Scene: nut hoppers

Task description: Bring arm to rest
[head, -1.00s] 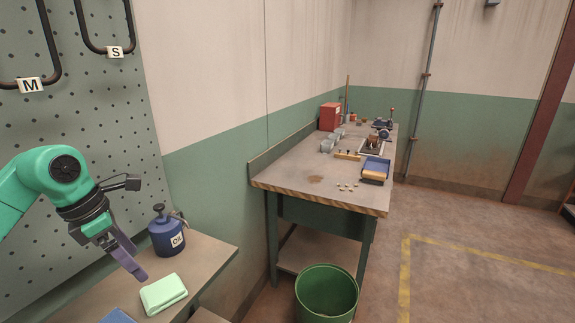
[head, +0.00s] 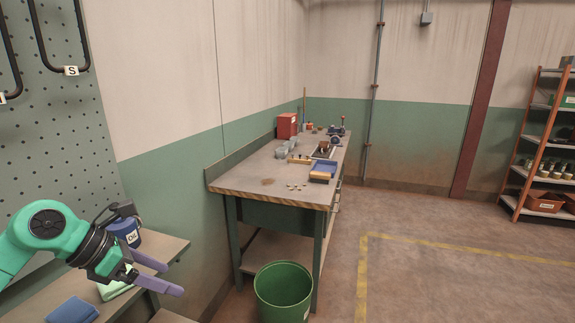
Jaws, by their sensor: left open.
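My left arm comes in at the lower left, green with a dark wrist. Its gripper (head: 166,277) has two purple fingers spread apart with nothing between them. It is in the air in front of a small bench (head: 165,247). A blue oil can (head: 127,232) stands on that bench, partly hidden behind the wrist. A light green cloth (head: 113,290) lies there, partly covered by the gripper. My right gripper is not in view.
A workbench (head: 235,183) stands in the middle with a red box (head: 287,125), a blue tray (head: 323,168) and small nuts on it. A green bin (head: 283,292) stands on the floor before it. A shelf rack (head: 525,165) is at the far right. The floor between is clear.

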